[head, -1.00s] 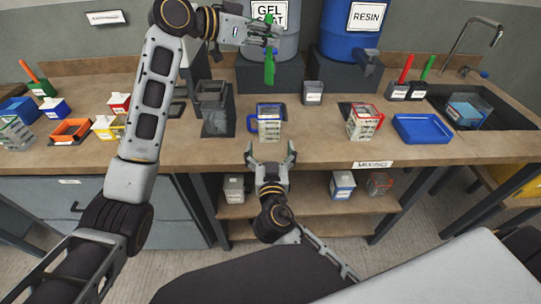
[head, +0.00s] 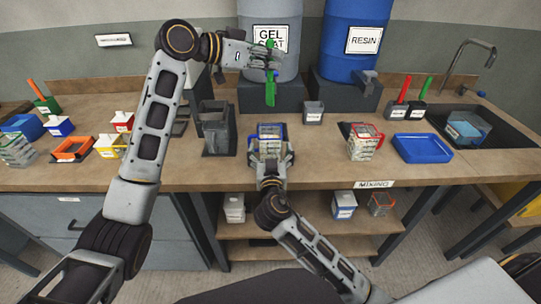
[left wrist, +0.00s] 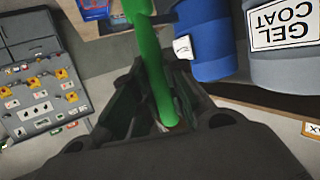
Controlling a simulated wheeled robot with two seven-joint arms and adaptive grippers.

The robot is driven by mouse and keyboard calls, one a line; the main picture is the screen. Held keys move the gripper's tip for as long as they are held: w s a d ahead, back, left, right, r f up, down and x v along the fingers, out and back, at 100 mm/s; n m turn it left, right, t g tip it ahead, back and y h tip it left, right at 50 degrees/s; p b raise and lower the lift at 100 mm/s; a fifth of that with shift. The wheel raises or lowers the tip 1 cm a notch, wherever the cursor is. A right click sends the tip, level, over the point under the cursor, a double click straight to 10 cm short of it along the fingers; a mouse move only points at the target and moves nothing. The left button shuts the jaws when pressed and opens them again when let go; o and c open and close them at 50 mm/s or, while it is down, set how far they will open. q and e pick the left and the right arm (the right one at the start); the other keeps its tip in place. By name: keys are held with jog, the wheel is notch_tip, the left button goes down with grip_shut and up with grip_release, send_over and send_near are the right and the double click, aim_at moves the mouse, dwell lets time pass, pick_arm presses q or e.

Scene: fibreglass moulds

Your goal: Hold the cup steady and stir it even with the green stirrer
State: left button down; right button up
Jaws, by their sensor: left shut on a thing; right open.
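The cup with the blue rim and handle (head: 270,131) stands upright on the bench in the head view. My right gripper (head: 270,147) is at the cup's near side, open, with a finger on either side of it; I cannot tell if they touch it. My left gripper (head: 270,64) is shut on the green stirrer (head: 270,92), which hangs down above and behind the cup, clear of it. The stirrer also crosses the left wrist view (left wrist: 150,65) between the fingers. The cup's lower part is hidden by my right gripper.
A red-rimmed cup (head: 363,146) and a blue tray (head: 422,148) stand to the right. A grey holder (head: 216,130) stands to the left, a small grey pot (head: 313,113) behind right. The gel coat drum (head: 270,50) and resin drum (head: 350,55) stand at the back.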

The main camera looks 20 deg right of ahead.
jog(key=shift+w, duration=0.1)
jog(key=c, duration=1.4)
jog(key=shift+c, duration=0.2)
